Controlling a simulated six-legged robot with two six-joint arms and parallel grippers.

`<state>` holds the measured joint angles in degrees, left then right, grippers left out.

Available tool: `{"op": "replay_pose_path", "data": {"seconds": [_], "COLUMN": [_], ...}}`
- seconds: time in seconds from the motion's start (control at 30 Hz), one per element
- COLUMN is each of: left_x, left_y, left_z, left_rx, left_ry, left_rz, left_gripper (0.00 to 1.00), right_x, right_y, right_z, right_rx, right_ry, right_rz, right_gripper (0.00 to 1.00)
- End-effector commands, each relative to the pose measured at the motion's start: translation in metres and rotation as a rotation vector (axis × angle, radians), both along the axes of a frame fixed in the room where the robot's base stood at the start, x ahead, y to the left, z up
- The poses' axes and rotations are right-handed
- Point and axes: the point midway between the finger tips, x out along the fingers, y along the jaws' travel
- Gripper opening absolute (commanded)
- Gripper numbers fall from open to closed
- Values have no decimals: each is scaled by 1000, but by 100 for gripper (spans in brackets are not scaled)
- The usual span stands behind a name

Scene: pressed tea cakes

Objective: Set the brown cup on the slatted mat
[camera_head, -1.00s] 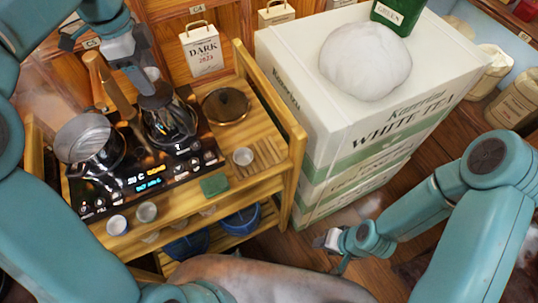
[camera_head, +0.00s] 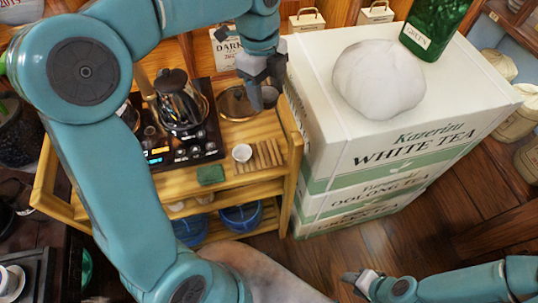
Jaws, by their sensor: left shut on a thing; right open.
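My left gripper (camera_head: 264,80) comes down from above and is shut on a small cup, the brown cup (camera_head: 270,97). Its colour looks grey-brown here, and the fingers hide part of it. It is held above the right side of the wooden tea cart. The slatted mat (camera_head: 270,154) lies below it on the cart's top, near the front right corner, with bare slats. A white cup (camera_head: 242,153) stands beside the mat's left edge. My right gripper (camera_head: 358,281) is open and empty, low at the bottom right, far from the mat.
A round brown lid (camera_head: 234,104) lies behind the mat, partly hidden. A glass kettle (camera_head: 180,108) stands on the black stove panel (camera_head: 205,147). A green cloth (camera_head: 211,174) lies at the front edge. White tea boxes (camera_head: 330,145) rise close on the right, with a white lump on top.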

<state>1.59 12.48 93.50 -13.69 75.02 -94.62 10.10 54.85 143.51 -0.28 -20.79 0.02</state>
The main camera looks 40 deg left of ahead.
Motion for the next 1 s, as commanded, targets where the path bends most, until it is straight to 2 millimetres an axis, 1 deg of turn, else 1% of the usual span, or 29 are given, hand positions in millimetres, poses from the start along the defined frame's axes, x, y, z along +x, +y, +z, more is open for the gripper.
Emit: {"op": "replay_pose_path", "data": {"seconds": [0.07, 0.17, 0.4, 0.5, 0.6, 0.77, 1.0], "left_x": [-2, -4, -6, -6, -5, -3, -3], "left_y": [2, 4, 6, 5, 4, 2, 0], "left_z": [-7, -29, -100, -127, -145, -160, -196], "left_rx": [0, 0, -1, -1, -1, 0, -1], "left_ry": [2, 7, 7, 7, 5, 2, 3], "left_rz": [-1, -2, 2, 2, 3, 0, -1], "left_gripper": [26, 26, 26, 26, 26, 26, 26], "right_x": [0, 0, 0, 0, 0, 0, 0], "right_y": [0, 0, 0, 0, 0, 0, 0], "right_z": [-1, -3, -6, -7, -7, -7, -8], "right_rx": [0, 0, 0, 0, 0, 0, 0], "right_ry": [0, 0, 0, 0, 0, 0, 0], "right_rz": [0, 1, 0, 0, 0, 0, 0], "right_gripper": [43, 43, 43, 43, 43, 43, 43]}}
